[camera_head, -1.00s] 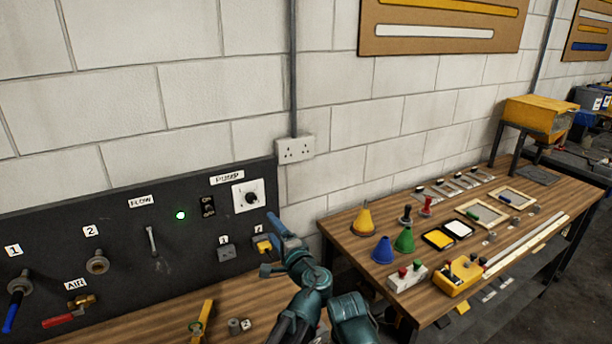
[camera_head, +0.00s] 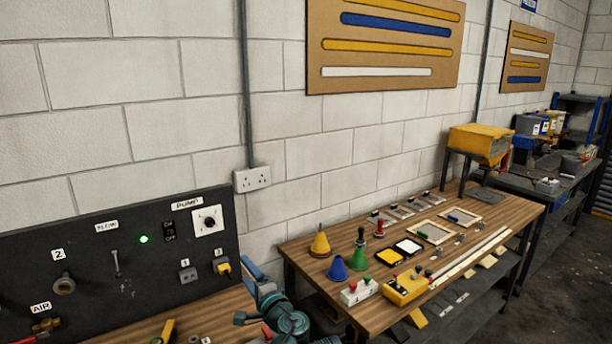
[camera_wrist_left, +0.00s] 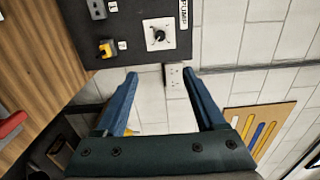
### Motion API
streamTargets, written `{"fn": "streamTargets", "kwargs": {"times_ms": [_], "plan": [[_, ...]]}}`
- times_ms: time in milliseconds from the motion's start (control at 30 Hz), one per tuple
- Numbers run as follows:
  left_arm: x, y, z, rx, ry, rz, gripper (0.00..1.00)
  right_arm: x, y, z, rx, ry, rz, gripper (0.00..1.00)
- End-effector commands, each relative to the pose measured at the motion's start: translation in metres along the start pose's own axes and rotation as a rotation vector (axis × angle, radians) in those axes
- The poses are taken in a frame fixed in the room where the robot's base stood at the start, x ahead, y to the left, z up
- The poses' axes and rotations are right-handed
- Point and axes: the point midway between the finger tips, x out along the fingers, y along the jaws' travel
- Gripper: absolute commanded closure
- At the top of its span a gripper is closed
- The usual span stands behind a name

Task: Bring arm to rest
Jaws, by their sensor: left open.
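My left gripper (camera_head: 258,284) is at the bottom centre of the head view, in front of the gap between the black control panel (camera_head: 100,270) and the right-hand workbench (camera_head: 400,250). In the left wrist view its two blue fingers (camera_wrist_left: 158,82) stand wide apart with nothing between them. Beyond them are the panel's edge, a wall socket (camera_wrist_left: 174,76) and bare block wall. The fingers touch nothing that I can see. My right gripper is not in view.
The panel carries a pump switch (camera_head: 208,222), a green light (camera_head: 143,239) and a yellow plug (camera_head: 222,265). Open floor (camera_head: 560,270) lies at the far right.

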Motion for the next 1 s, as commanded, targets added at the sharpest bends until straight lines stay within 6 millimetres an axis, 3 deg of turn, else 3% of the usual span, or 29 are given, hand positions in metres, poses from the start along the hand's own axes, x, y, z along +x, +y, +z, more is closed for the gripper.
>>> {"fn": "streamTargets", "kwargs": {"times_ms": [367,667,833,1000], "plan": [[0.007,0.033,0.036,-0.109,-0.103,0.145,0.28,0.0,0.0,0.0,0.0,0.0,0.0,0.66],[0.003,0.088,0.082,-0.274,-0.26,0.382,0.28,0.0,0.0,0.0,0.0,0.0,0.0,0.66],[-0.018,0.139,0.114,-0.425,-0.405,0.62,0.28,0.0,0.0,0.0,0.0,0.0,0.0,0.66],[-0.058,0.187,0.13,-0.586,-0.547,0.908,0.28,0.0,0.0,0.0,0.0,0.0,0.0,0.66]]}}
